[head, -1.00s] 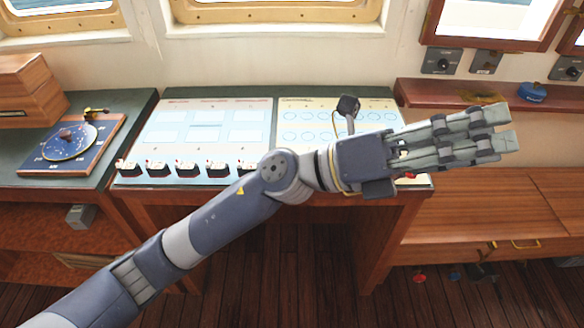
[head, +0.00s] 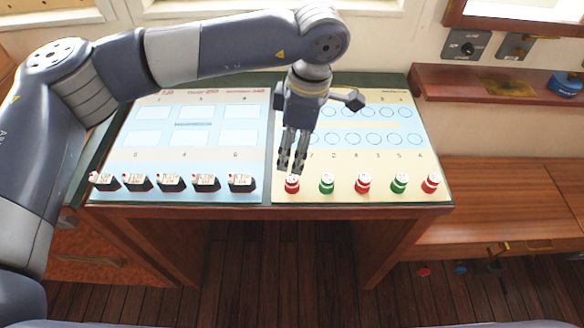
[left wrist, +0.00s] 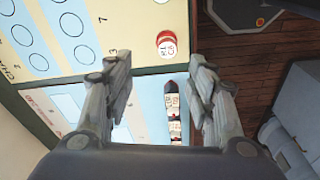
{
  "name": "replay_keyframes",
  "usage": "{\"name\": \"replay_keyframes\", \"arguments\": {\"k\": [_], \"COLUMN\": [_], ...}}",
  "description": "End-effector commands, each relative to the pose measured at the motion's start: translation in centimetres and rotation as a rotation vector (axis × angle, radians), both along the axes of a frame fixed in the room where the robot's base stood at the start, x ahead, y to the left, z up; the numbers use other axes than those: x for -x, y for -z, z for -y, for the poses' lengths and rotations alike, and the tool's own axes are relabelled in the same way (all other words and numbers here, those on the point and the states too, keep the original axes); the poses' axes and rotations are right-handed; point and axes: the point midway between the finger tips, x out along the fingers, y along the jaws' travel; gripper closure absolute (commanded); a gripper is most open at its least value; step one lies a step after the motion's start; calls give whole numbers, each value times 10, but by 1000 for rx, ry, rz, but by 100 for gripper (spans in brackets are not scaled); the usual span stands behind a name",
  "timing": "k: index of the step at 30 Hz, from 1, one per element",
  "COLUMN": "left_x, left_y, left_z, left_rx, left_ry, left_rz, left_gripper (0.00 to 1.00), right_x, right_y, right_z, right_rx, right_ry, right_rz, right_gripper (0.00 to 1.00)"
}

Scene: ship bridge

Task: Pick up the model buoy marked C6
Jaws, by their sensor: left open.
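Several small red and green model buoys stand in a row along the front edge of the yellow board (head: 345,160). Their marks are too small to read in the head view, so I cannot tell which is C6. The leftmost red buoy (head: 292,184) is just in front of my left gripper (head: 291,166), which points down and is open and empty. In the left wrist view, a red buoy with a white label (left wrist: 167,45) lies beyond the open fingers (left wrist: 163,80), not between them; its mark is not clearly legible. My right gripper is not in view.
Several dark model ships (head: 171,183) stand along the front of the blue board (head: 190,155), left of the buoys. A dark lamp-like head (head: 354,100) rises beside my gripper. A wooden shelf (head: 480,90) and bench (head: 510,200) are at right. The yellow board's right part is clear above.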

Motion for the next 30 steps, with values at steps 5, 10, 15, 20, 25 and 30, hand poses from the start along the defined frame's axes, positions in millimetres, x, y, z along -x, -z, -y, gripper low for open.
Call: {"name": "replay_keyframes", "arguments": {"k": [5,10,15,20,25,30], "left_x": [1,1,3,3,2,2], "left_y": [28,42,59,83,94,95], "left_z": [-3,-4,-3,-4,-5,-5], "left_rx": [2,4,3,5,6,6], "left_ry": [0,1,1,-1,1,2], "left_rz": [-7,-5,-9,-8,-4,-5], "left_gripper": [49,49,49,49,49,49], "right_x": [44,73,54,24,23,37], "right_y": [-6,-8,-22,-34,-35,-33], "right_z": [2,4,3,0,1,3], "right_rx": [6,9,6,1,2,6], "right_ry": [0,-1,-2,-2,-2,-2], "right_rz": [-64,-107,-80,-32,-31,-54], "right_gripper": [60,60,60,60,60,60]}}
